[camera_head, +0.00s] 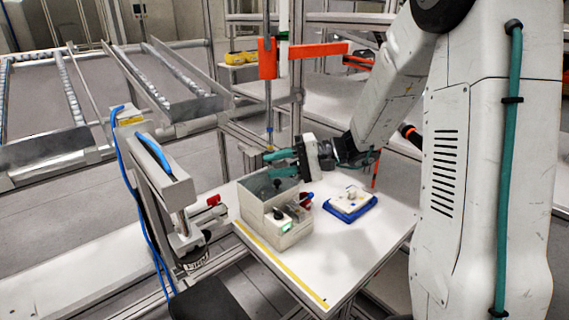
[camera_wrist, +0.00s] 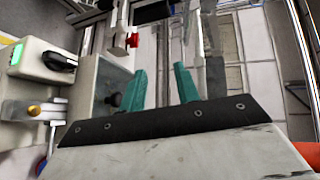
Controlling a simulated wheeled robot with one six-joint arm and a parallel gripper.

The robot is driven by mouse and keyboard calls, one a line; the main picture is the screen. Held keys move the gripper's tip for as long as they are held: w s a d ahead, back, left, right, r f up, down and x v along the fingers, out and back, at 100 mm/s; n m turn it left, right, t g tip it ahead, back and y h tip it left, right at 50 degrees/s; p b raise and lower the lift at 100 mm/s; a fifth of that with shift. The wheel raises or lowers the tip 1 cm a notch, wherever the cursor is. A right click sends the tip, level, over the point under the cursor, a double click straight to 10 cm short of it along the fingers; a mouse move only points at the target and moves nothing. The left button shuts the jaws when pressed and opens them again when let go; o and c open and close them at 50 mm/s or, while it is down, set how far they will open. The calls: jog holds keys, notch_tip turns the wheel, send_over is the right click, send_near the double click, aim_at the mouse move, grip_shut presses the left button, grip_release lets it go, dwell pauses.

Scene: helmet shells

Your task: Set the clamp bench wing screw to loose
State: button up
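My gripper (camera_head: 266,165) is above the rear of a grey box unit (camera_head: 268,228) on the white table. Its teal fingers are apart with nothing between them, as the wrist view also shows (camera_wrist: 159,70). The unit has an open compartment at the back and a lower front with a black rotary knob (camera_wrist: 59,62) and a green light (camera_wrist: 18,54). A small dark knob (camera_wrist: 113,100) shows beside the left finger in the wrist view. I cannot tell which part is the wing screw.
A blue tray (camera_head: 344,213) with a white block and small knob sits right of the unit. The table (camera_head: 370,250) is clear in front. An upright post with a blue cable (camera_head: 160,165) stands left. An orange bracket (camera_head: 268,60) is above and behind the gripper.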

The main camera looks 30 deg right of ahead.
jog(key=w+d+f+m+t, duration=0.3)
jog(key=w+d+f+t, duration=0.15)
jog(key=w+d, duration=0.2)
jog(key=m+t+h, duration=0.2)
jog(key=t+h, duration=0.1)
send_near(280, 161)
jog(key=x, duration=0.8)
jog(key=shift+a, duration=0.15)
grip_shut()
